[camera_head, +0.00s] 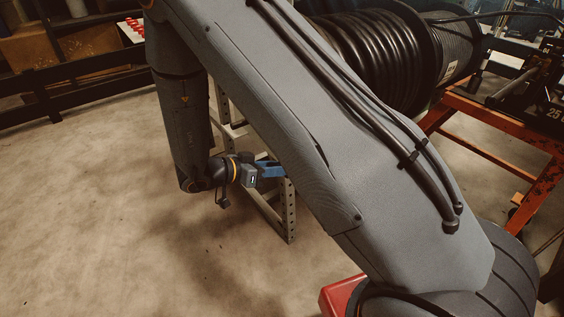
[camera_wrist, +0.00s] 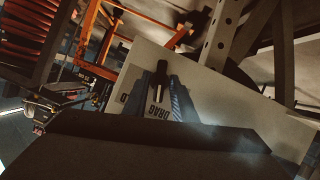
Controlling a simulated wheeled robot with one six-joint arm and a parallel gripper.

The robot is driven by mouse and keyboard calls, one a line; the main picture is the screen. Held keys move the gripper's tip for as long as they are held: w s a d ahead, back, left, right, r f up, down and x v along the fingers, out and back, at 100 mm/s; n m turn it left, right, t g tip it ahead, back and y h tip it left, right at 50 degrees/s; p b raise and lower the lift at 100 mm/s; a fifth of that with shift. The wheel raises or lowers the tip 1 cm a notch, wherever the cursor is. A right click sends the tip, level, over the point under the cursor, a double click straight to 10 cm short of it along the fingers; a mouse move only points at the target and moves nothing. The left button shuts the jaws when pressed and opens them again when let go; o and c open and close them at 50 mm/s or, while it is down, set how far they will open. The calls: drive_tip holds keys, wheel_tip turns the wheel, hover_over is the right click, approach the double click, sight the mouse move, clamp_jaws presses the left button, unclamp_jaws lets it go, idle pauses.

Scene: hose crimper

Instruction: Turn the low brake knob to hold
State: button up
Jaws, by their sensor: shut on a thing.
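In the wrist view a pale plate (camera_wrist: 208,87) carries the printed word "DRAG" and part of another word, cut off by a finger. The fingers are closed on a small dark piece (camera_wrist: 161,68) at the plate, which looks like the brake knob. Its pointing direction is hard to tell. In the head view my gripper (camera_head: 271,170), with blue fingers, is low beside a grey perforated stand; the knob and plate are hidden behind my arm.
The grey perforated stand (camera_head: 289,212) rises from the floor by my gripper. A large reel of black hose (camera_head: 375,50) sits behind it. An orange frame (camera_head: 490,155) stands at the right. A dark rail (camera_head: 75,92) runs along the left; the floor (camera_head: 95,200) before it is clear.

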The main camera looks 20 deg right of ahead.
drive_tip(key=shift+s+d+m+t+y+p, duration=0.15)
drive_tip(key=shift+m+t+y+p, duration=0.1)
drive_tip(key=shift+m+t+p, duration=1.1)
drive_tip(key=shift+s+a+m+t+y+p, duration=0.2)
drive_tip(key=shift+m+t+p, duration=0.45)
drive_tip(key=shift+m+p, duration=1.3)
drive_tip(key=o, duration=0.7)
drive_tip(key=p+v, duration=0.1)
drive_tip(key=v, duration=0.6)
drive_tip(key=shift+s+r, duration=0.15)
drive_tip(key=shift+s, duration=0.05)
drive_tip(key=shift+w+a, duration=0.1)
drive_tip(key=shift+a, duration=0.1)
